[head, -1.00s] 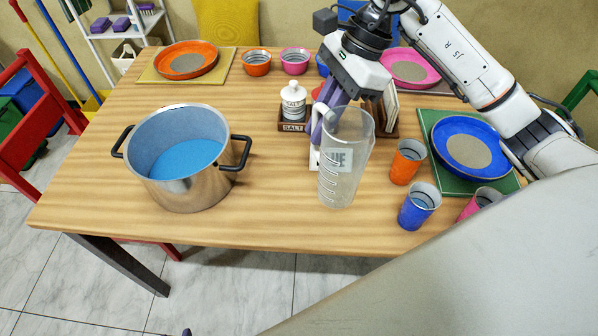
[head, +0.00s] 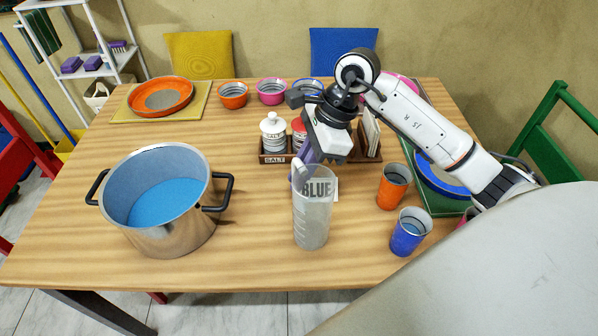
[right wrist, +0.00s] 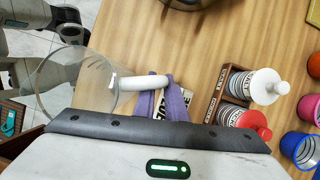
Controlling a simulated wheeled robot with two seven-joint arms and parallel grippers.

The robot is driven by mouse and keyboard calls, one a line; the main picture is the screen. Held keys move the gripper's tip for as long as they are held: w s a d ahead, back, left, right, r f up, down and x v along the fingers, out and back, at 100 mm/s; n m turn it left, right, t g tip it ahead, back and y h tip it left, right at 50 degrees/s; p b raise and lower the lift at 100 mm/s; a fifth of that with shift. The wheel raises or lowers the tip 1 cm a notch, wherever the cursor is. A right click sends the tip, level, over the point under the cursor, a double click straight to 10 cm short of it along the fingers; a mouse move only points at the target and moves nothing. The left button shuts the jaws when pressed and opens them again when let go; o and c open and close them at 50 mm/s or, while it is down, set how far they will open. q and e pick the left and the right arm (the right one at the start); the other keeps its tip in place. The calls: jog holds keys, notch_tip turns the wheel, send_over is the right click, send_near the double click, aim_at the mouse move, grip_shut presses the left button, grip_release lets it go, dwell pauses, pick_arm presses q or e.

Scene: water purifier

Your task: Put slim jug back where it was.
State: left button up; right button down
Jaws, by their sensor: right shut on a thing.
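The slim jug (head: 312,222) is tall, clear and upright, at the middle front of the table in the head view. In the right wrist view its clear body (right wrist: 92,82) is at the left, with a pale handle (right wrist: 140,83). My right gripper (head: 303,172) is shut on the handle, its purple fingers (right wrist: 165,98) around it. I cannot tell whether the jug's base touches the table. A white card reading BLUE (head: 320,188) shows at the jug's upper part, partly seen through it. My left gripper is not in view.
A steel pot (head: 170,235) with blue liquid stands left of the jug. Orange (head: 393,188) and blue (head: 409,232) cups stand to the right. A wooden rack (head: 275,157) with salt shaker (head: 273,132) is behind. Bare table (head: 250,255) lies between pot and jug.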

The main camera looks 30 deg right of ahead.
jog(key=shift+f, duration=0.1)
jog(key=c, duration=1.8)
grip_release()
jog(key=shift+r, duration=0.2)
jog(key=v, duration=1.2)
jog(key=shift+a, duration=0.1)
